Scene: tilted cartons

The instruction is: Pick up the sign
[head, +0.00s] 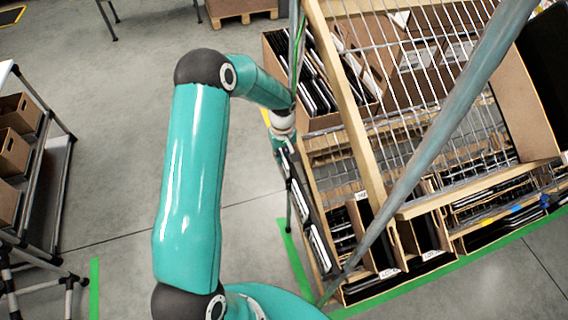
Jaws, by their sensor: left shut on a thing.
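My left gripper (280,143) is at the end of the teal arm, beside the left edge of the wooden rack. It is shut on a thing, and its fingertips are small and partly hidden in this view. Just below it, a narrow dark strip with white panels (320,248) slants down along the rack's left side. This looks like the sign, but its face cannot be read. The contact between jaws and sign is not clear. My right gripper is not in view.
The rack has a wire-mesh shelf (421,77), a carton with dark flat items (318,122) and lower cartons (362,236). A grey diagonal post (440,130) crosses in front. A cart with brown boxes (14,152) stands far left. Floor between is clear.

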